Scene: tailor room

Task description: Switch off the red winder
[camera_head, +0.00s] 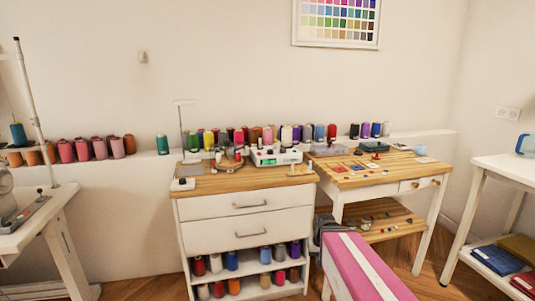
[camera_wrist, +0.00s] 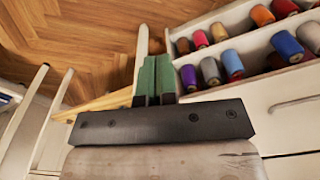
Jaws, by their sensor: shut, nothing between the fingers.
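A white winder-like device (camera_head: 277,155) with small coloured marks on its front sits on the wooden top of the drawer cabinet. I cannot tell whether it is the red winder or whether it is on; its switch is too small to make out. My gripper (camera_head: 322,228) is low in front of the gap between cabinet and table, below the cabinet top and apart from the device. In the wrist view its green-padded fingers (camera_wrist: 155,75) are together and empty, with floor and cabinet shelves beyond. The device is not in the wrist view.
The white drawer cabinet (camera_head: 249,223) has open shelves of thread spools below. A wooden table (camera_head: 365,180) with small items stands to its right. Several spools line the wall ledge (camera_head: 150,160) behind. A sewing table (camera_head: 45,215) is at left and a white shelf unit (camera_head: 505,165) at right.

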